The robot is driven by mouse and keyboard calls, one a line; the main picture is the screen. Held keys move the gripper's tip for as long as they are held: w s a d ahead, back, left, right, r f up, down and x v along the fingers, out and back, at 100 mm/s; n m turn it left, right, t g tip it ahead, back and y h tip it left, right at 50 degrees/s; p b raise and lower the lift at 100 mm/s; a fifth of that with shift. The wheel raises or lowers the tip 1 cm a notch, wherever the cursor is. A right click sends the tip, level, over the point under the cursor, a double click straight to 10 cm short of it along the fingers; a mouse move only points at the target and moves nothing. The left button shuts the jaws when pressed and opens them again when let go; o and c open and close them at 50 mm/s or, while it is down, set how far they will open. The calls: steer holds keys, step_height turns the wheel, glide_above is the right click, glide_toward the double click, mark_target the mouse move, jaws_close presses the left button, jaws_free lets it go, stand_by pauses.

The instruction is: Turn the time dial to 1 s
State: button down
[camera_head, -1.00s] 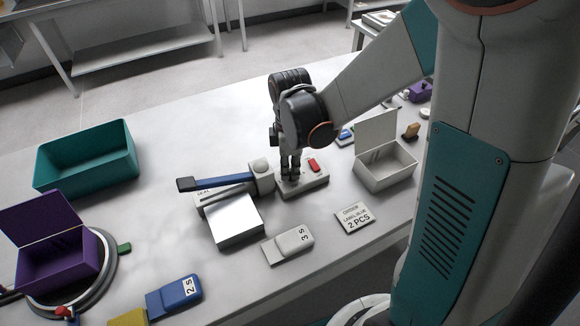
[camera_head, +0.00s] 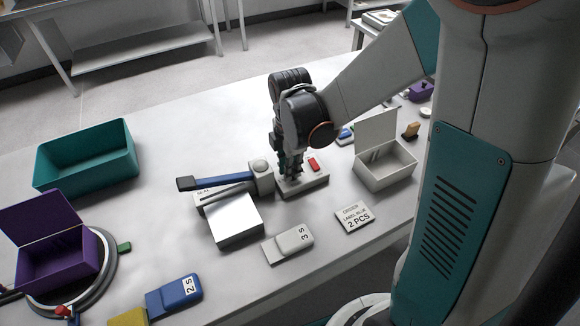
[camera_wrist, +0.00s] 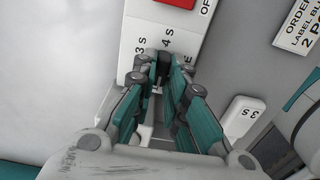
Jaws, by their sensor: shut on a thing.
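A white control box (camera_head: 313,183) with a red rocker switch (camera_head: 314,164) lies on the table. My gripper (camera_head: 290,174) points down at its left part. In the wrist view, my gripper (camera_wrist: 163,68) has its teal-sided fingers shut on the dark time dial (camera_wrist: 163,62), which is mostly hidden between the fingertips. The labels "3 s" and "4 s" show on the box face (camera_wrist: 150,22) beyond the fingertips. The dial's pointer and the 1 s mark cannot be made out.
A sealer with a blue lever (camera_head: 222,181) stands close left of the box. An open white bin (camera_head: 386,170) is to the right. A "3 s" tag (camera_head: 288,243) and an order card (camera_head: 354,217) lie in front.

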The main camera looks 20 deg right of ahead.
steer(key=c, duration=1.6)
jaws_free()
steer(key=shift+r, duration=0.1)
step_height(320, 180, up, 12)
steer(key=shift+s, duration=0.1)
